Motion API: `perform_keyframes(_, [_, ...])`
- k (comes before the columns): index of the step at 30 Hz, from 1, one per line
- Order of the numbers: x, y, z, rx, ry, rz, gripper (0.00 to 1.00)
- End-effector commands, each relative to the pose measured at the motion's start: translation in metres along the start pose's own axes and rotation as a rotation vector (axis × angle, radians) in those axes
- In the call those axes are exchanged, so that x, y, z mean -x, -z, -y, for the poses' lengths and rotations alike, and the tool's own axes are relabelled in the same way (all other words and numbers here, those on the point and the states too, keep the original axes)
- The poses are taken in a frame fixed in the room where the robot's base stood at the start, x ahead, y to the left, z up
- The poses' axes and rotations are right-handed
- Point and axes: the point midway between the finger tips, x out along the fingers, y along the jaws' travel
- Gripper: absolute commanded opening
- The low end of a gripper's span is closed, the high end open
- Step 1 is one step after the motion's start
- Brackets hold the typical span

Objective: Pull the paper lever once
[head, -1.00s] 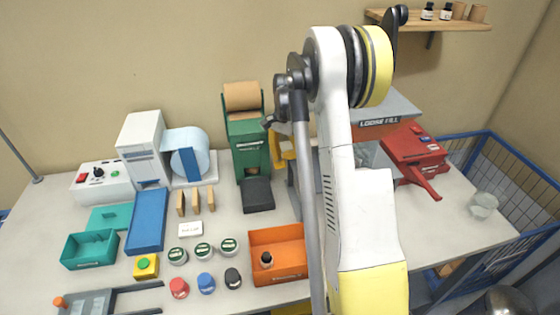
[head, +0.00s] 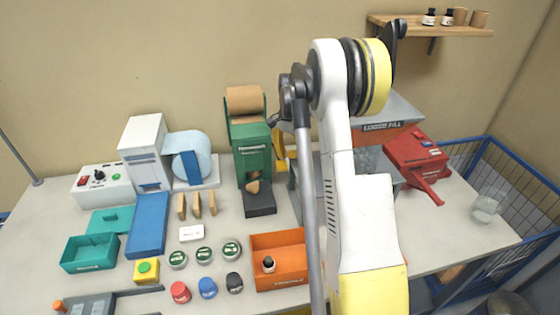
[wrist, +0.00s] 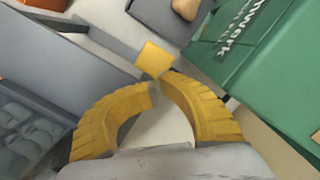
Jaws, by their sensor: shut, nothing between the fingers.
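The green paper dispenser (head: 250,150) stands at the back with a brown roll (head: 245,100) on top. A crumpled brown paper piece (head: 253,187) is at its front outlet, over a dark tray (head: 260,203); the paper also shows in the wrist view (wrist: 185,8). My gripper (wrist: 158,82) is shut and empty, beside the dispenser's green side. A small yellow block (wrist: 154,59) shows at the fingertips; I cannot tell whether it is a lever knob or part of my fingers.
The grey loose-fill machine (head: 390,108) stands close on the right, with a red device (head: 415,155) beyond it. An orange bin (head: 280,275) and several round tins (head: 204,254) are in front. A blue wire basket (head: 525,195) is at the far right.

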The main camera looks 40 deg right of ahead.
Motion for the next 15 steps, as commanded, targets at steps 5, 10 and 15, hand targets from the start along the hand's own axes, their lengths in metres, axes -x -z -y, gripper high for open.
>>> perform_keyframes(5, [0.025,0.002,-0.002,-0.006,0.003,-0.006,0.0])
perform_keyframes(10, [0.053,-0.002,-0.002,-0.005,0.002,-0.006,0.0])
perform_keyframes(15, [0.072,-0.005,-0.001,-0.002,0.002,-0.006,0.0])
